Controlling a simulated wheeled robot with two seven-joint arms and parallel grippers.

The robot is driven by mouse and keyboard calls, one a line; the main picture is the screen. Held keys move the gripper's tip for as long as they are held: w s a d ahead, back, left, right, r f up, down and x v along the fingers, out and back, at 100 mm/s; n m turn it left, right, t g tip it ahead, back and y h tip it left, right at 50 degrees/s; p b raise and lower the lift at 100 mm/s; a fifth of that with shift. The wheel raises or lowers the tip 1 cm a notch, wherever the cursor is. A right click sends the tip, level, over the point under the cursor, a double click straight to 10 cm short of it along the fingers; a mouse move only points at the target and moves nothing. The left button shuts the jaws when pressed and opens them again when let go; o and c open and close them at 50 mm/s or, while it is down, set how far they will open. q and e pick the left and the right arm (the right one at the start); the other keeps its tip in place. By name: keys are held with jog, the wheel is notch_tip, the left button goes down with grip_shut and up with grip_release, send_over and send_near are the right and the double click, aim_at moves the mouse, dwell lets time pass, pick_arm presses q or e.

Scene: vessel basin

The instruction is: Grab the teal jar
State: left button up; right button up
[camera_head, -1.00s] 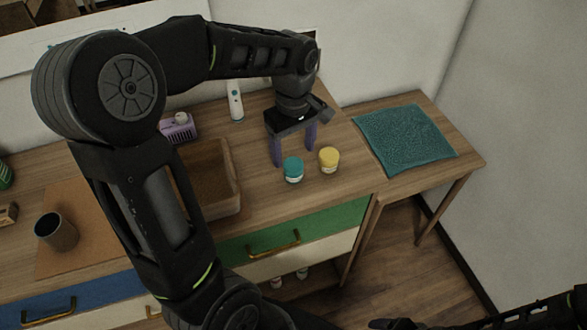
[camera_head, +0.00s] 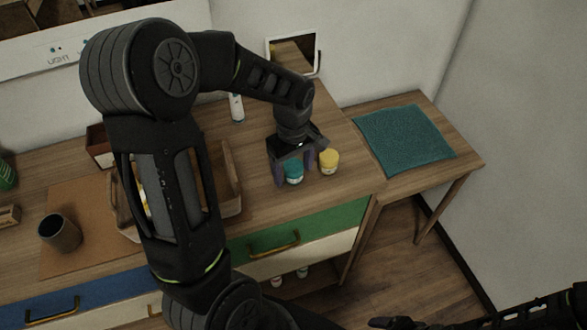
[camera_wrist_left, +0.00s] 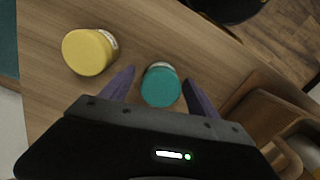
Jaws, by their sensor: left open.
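The teal jar (camera_head: 293,172) stands upright on the wooden cabinet top, near its front right part. My left gripper (camera_head: 295,178) is lowered over it, with one purple finger on each side of the jar. In the left wrist view the teal jar (camera_wrist_left: 161,86) sits between the open fingers of my left gripper (camera_wrist_left: 158,84), with gaps visible at its sides. A yellow-lidded jar (camera_head: 329,161) stands just right of the gripper, and it also shows in the left wrist view (camera_wrist_left: 88,52).
A wooden box (camera_head: 229,190) stands left of the jars, partly behind my arm. A dark cup (camera_head: 59,233) stands on a brown mat at the left. A teal cloth (camera_head: 404,138) lies on the lower side table. A small mirror (camera_head: 293,53) stands at the back.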

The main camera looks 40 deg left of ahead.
dwell(0.6)
pick_arm(q)
grip_shut()
dwell(0.6)
